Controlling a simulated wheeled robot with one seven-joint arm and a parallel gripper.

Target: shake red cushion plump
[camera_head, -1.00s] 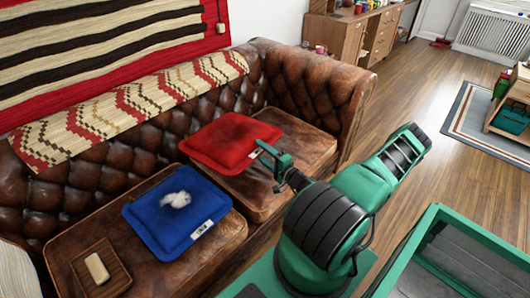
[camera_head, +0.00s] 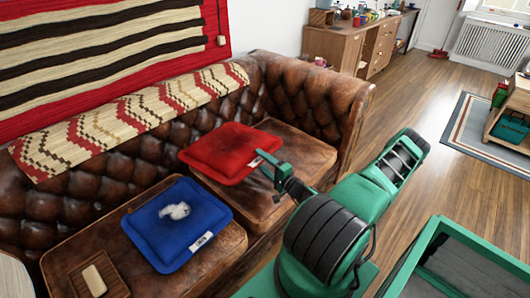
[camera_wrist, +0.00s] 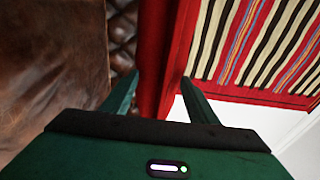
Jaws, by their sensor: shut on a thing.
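The red cushion (camera_head: 225,150) lies on the right seat of the brown leather sofa, low and fairly flat, with a small white tag at its right edge. My gripper (camera_head: 268,163) is shut on the cushion's right front edge. In the wrist view, red fabric of the cushion (camera_wrist: 158,60) passes between the two fingers of my gripper (camera_wrist: 157,88). I cannot tell whether the cushion is lifted off the seat.
A blue cushion (camera_head: 178,222) with a white tuft lies on the left seat. A wooden tray (camera_head: 112,277) holds a pale block at the front left. The sofa's tufted back (camera_head: 105,165) and right arm (camera_head: 335,105) stand close around.

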